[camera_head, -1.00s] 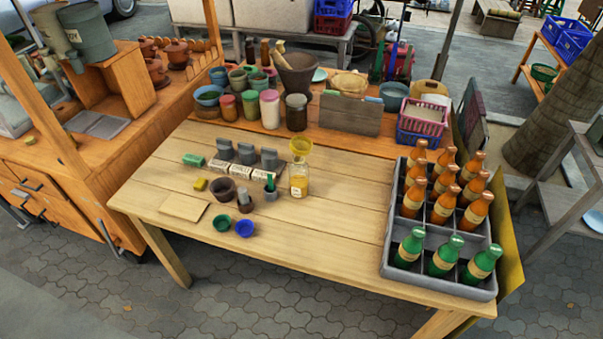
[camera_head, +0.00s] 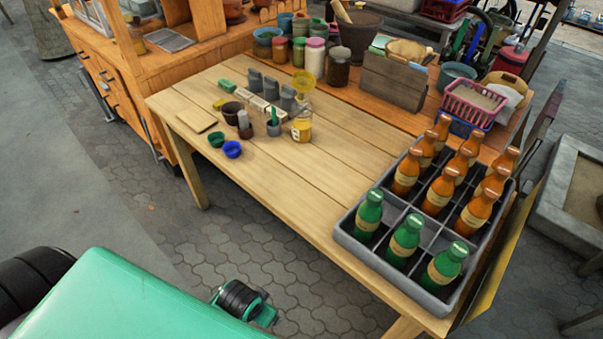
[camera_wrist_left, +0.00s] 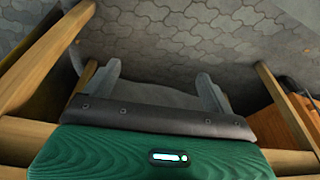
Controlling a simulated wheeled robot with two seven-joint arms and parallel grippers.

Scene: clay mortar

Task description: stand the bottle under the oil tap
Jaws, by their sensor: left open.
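A clear bottle (camera_head: 302,129) with yellow contents and a pale label stands upright on the wooden table, behind the small cups. A yellow funnel (camera_head: 304,84) sits at its top. No oil tap can be clearly made out; the upper part of the wooden cart at top left is cut off by the picture edge. My left gripper (camera_wrist_left: 160,88) shows in the left wrist view, its two grey fingers wide apart with nothing between them, over paving. The bottle is not in that view. My right gripper is in neither view.
A grey crate (camera_head: 345,236) of orange and green bottles fills the table's right end. Jars, a mortar (camera_head: 358,35) and a pink basket (camera_head: 474,103) line the back. Small cups, including a blue one (camera_head: 232,149), stand near the bottle. The table's front middle is clear.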

